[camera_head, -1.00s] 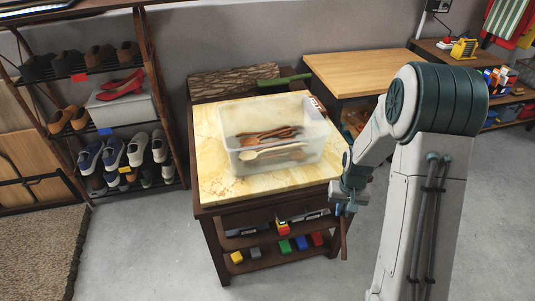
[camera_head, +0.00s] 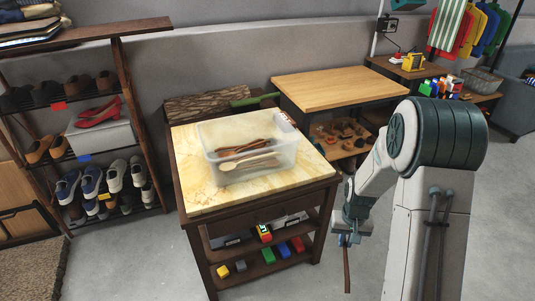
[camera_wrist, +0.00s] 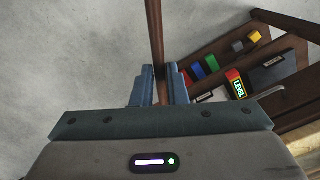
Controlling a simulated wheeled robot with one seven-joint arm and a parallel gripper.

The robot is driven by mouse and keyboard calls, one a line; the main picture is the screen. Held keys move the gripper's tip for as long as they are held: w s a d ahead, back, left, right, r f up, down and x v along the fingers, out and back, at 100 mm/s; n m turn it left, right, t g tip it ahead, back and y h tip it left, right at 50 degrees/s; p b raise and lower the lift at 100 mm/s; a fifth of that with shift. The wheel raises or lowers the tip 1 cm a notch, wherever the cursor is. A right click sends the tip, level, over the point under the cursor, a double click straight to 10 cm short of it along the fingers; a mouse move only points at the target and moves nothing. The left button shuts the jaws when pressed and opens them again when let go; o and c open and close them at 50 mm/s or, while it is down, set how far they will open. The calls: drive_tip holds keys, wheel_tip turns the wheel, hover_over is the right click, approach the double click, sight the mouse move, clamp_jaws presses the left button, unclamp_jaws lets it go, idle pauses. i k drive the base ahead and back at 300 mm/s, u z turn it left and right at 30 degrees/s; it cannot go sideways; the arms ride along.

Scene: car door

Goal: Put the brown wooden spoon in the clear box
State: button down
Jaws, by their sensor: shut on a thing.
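My gripper (camera_head: 346,238) is low to the right of the small table, outside its edge. It is shut on a thin brown wooden rod, apparently the brown wooden spoon (camera_head: 347,270), which hangs down below the fingers. In the wrist view the brown spoon (camera_wrist: 155,35) runs between the two fingers of my gripper (camera_wrist: 159,85); its bowl cannot be made out. The clear box (camera_head: 213,172) stands open on the table's light stone top. Several wooden spoons and utensils, dark and pale, lie inside it.
The small table (camera_head: 205,200) has lower shelves with coloured blocks (camera_head: 268,255). A wooden-topped table (camera_head: 330,85) stands behind to the right. A shoe rack (camera_head: 95,150) is at the left. Grey floor is free around my gripper.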

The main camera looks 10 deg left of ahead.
sight(243, 148)
drive_tip(key=z, duration=1.7)
drive_tip(key=i, duration=2.3)
drive_tip(key=u, duration=4.4)
drive_tip(key=i, duration=0.95)
drive_tip(key=z, duration=0.1)
